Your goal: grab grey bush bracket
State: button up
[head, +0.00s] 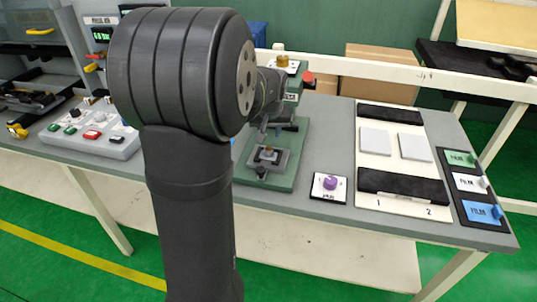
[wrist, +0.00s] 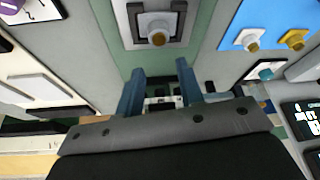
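In the wrist view the bush (wrist: 157,38) shows at top centre, surrounded by a light square and a dark frame. My gripper (wrist: 160,72) has two blue fingers standing apart with nothing held between them. The fingers point toward the press base and are apart from the bracket in that view. In the head view my large dark arm covers part of the bench, and the fingers are hard to make out above the bracket.
A white card with a purple knob (head: 330,184) lies right of the press base. A cream board with pale pads and black strips (head: 402,188) is further right, beside film tags (head: 472,185). A button box (head: 92,131) stands left.

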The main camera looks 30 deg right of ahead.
aim_at(269, 147)
jog(key=x, duration=0.7)
jog(key=shift+s+a+f, duration=0.15)
jog(key=shift+s+a, duration=0.05)
jog(key=shift+a, duration=0.05)
jog(key=shift+w+d+f, duration=0.15)
jog(key=shift+w+f, duration=0.1)
jog(key=shift+f, duration=0.35)
jog(key=shift+c, duration=0.3)
jog(key=c, duration=0.7)
jog(key=shift+o, duration=0.2)
jog(key=shift+r, duration=0.1)
